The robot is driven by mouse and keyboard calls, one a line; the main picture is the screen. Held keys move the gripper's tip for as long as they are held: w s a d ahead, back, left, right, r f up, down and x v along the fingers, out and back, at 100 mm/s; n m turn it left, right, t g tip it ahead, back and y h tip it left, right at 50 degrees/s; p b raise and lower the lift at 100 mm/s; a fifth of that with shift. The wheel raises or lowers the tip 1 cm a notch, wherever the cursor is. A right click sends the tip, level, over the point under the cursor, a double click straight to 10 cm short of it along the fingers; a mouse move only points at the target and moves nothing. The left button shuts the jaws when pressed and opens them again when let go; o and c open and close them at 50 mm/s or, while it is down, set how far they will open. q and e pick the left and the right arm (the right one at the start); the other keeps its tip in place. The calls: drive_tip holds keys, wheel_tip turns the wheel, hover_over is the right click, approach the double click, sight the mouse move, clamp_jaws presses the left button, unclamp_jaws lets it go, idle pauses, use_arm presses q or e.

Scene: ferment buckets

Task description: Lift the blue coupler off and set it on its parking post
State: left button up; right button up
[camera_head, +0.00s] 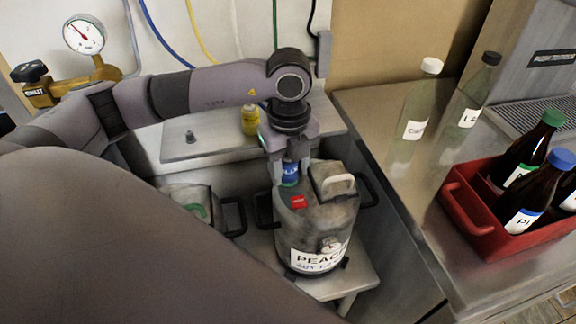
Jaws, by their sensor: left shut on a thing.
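The blue coupler (289,174) is at the top of the grey keg labelled PEACH (296,229), beside the keg's raised lid part. My left gripper (289,165) reaches down over it and is shut on it. I cannot tell whether the coupler's lower end still touches the keg. A short grey post (190,137) stands bare on the metal shelf (215,142) behind, to the left of the keg. My right gripper is not in view.
A yellow coupler (250,120) stands on the shelf. A second keg (188,195) is partly hidden at left. A pressure gauge (84,34) and coloured hoses are behind. On the right counter are two clear bottles and a red crate (470,222) of dark bottles.

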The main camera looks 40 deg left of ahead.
use_arm(q)
drive_tip(key=shift+r, duration=0.15)
wheel_tip(320, 180, up, 11)
wheel_tip(320, 180, up, 9)
drive_tip(key=p, duration=0.1)
drive_tip(key=shift+f, duration=0.2)
